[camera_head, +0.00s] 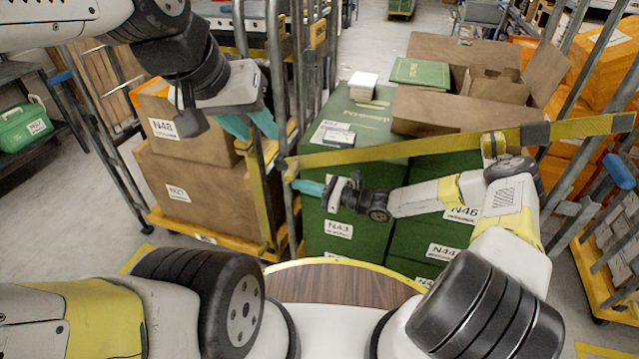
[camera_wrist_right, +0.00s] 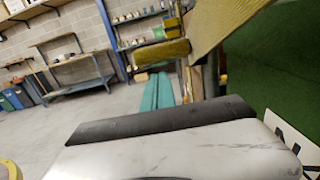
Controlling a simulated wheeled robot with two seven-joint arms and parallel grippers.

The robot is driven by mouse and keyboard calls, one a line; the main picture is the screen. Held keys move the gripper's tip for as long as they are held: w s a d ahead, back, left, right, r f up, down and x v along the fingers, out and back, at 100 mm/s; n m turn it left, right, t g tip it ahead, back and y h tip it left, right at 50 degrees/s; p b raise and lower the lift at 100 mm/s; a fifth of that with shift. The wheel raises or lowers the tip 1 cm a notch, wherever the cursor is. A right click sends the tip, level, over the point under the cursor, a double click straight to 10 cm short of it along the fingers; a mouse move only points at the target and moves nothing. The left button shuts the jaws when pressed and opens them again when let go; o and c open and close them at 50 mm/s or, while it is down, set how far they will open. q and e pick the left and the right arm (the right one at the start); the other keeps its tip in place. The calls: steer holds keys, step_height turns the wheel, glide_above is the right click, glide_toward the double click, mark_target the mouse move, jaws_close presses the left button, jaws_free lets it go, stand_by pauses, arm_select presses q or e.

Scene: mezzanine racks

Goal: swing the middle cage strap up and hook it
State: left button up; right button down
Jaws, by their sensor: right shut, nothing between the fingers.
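The yellow middle strap (camera_head: 440,146) stretches across the front of the middle cage, sloping slightly down from the right post to the left post. Its left end (camera_head: 291,168) lies at the left post; I cannot tell whether it is hooked. The end also shows in the right wrist view (camera_wrist_right: 160,52). My right gripper (camera_head: 308,187) is shut and empty, its teal fingers just below the strap end and pointing left. The fingers lie together in the right wrist view (camera_wrist_right: 157,92). My left gripper (camera_head: 250,124) is higher, with teal fingers apart, over the left cage's front.
Green boxes (camera_head: 345,215) and an open cardboard box (camera_head: 460,108) fill the middle cage. The left cage holds brown boxes (camera_head: 205,190), with a yellow strap (camera_head: 262,200) hanging at its front. Floor is clear at left.

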steer(key=r, duration=0.1)
steer(key=a+r, duration=0.1)
steer(key=r, duration=0.1)
steer(key=shift+w+a+r+y, duration=0.1)
steer(key=shift+a+r+y, duration=0.1)
steer(key=shift+y, duration=0.1)
step_height(320, 180, down, 6)
steer(key=d, duration=0.1)
steer(key=r+v, duration=0.1)
steer(key=v, duration=0.9)
steer(key=shift+d+f+h, duration=0.3)
steer(key=shift+f+h, duration=0.1)
